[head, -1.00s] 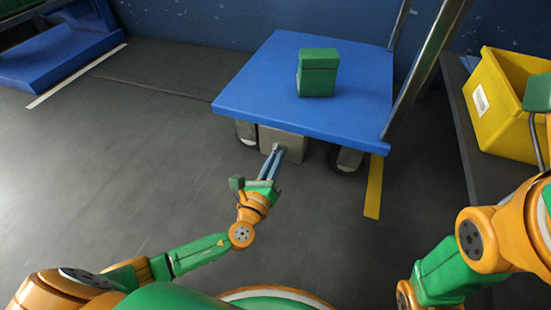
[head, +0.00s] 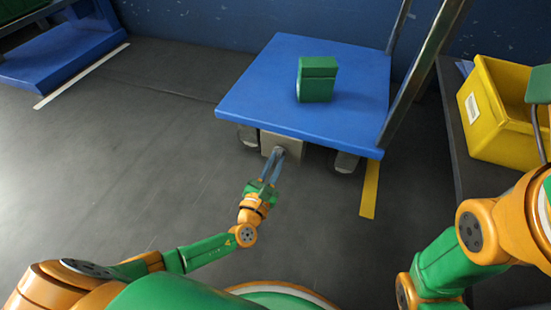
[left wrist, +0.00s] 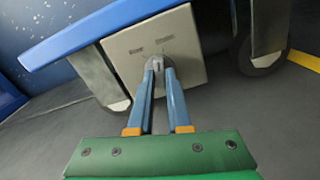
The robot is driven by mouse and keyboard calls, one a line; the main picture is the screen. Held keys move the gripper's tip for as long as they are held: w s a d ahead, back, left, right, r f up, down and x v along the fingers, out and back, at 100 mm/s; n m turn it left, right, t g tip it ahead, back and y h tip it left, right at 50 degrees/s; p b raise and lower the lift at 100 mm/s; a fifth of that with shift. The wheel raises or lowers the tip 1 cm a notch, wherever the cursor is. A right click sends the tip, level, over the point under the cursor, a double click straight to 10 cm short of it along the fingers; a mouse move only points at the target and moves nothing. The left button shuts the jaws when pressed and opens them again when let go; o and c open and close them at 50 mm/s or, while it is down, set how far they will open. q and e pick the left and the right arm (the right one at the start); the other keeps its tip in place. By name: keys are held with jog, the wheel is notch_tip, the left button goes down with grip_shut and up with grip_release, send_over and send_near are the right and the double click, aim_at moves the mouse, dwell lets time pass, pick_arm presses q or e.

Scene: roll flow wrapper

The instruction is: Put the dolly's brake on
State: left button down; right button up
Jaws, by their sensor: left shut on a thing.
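The blue dolly (head: 260,118) stands ahead of me with a green box (head: 317,80) on its deck. A pale grey brake box (head: 282,146) hangs under its near edge, between two wheels. In the left wrist view, the brake box (left wrist: 185,45) shows two dark marks and a round dark hub with a grey lever (left wrist: 157,66). My left gripper (head: 277,154) reaches the hub, and its long blue fingers (left wrist: 157,68) are shut on the lever. The fingertips hide part of the lever. My right gripper is only partly in the head view at the right edge, and its fingers cannot be made out.
A yellow bin (head: 510,110) stands on a dark bench at the right. A yellow floor strip (head: 369,190) lies beside the dolly's right wheel. A metal handle post (head: 424,70) rises at the dolly's right.

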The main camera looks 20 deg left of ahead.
pick_arm(q)
jog(key=shift+m+p, duration=0.4)
jog(key=shift+m, duration=1.2)
jog(key=c, duration=0.9)
grip_release()
jog(key=shift+o, duration=0.2)
jog(key=shift+s, duration=0.15)
jog(key=s+p, duration=0.3)
jog(key=s, duration=0.3)
jog(key=shift+s+a, duration=0.15)
jog(key=shift+s, duration=0.25)
